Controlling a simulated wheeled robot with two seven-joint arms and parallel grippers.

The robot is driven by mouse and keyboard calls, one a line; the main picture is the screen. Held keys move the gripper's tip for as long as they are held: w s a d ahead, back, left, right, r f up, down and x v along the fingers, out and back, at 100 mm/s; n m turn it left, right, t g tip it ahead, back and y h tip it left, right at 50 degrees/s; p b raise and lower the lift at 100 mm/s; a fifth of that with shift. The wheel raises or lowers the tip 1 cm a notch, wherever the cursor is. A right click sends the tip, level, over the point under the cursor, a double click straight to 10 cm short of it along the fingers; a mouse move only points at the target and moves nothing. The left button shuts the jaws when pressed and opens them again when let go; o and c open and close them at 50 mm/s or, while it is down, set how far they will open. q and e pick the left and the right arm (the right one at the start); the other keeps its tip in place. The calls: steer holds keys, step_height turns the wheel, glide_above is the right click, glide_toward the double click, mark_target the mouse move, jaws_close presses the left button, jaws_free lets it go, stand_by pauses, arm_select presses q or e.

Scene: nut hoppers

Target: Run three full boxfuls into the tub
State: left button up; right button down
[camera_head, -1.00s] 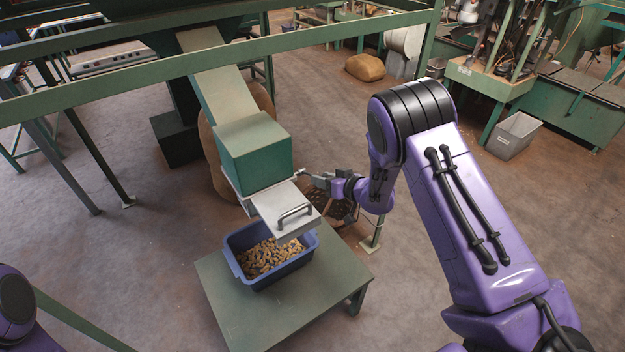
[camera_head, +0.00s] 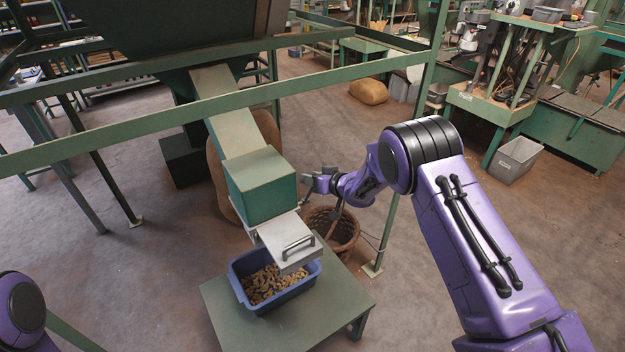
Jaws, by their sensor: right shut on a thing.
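A blue tub (camera_head: 239,293) stands on a low green table, with brown nuts (camera_head: 268,284) in it. Above it, a sloping chute (camera_head: 230,122) ends in a green box (camera_head: 262,190). A grey metal plate with a handle (camera_head: 288,257) juts from the box's lower front, over the tub's back part, and hides some of it. My right gripper (camera_head: 311,182) is at the box's right side, shut on a small part that looks like a lever; its own jaws largely hide that part. The box's inside is hidden. My left gripper is out of view; only a piece of my left arm shows.
The low green table (camera_head: 330,300) has bare room right of the tub. A wicker basket (camera_head: 347,228) stands behind it, under my right forearm. Green frame rails (camera_head: 330,83) cross above the chute, and a post stands right of the basket.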

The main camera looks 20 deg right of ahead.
steer(key=shift+w, duration=0.1)
steer(key=shift+a+f, duration=0.1)
steer(key=shift+f, duration=0.25)
stand_by(0.9)
steer(key=c, duration=0.9)
jaws_free()
steer(key=shift+o, duration=0.7)
steer(key=shift+w, duration=0.1)
steer(key=b+v, duration=0.2)
steer(key=v, duration=0.8)
steer(key=shift+r+b, duration=0.2)
steer(key=shift+b, duration=0.15)
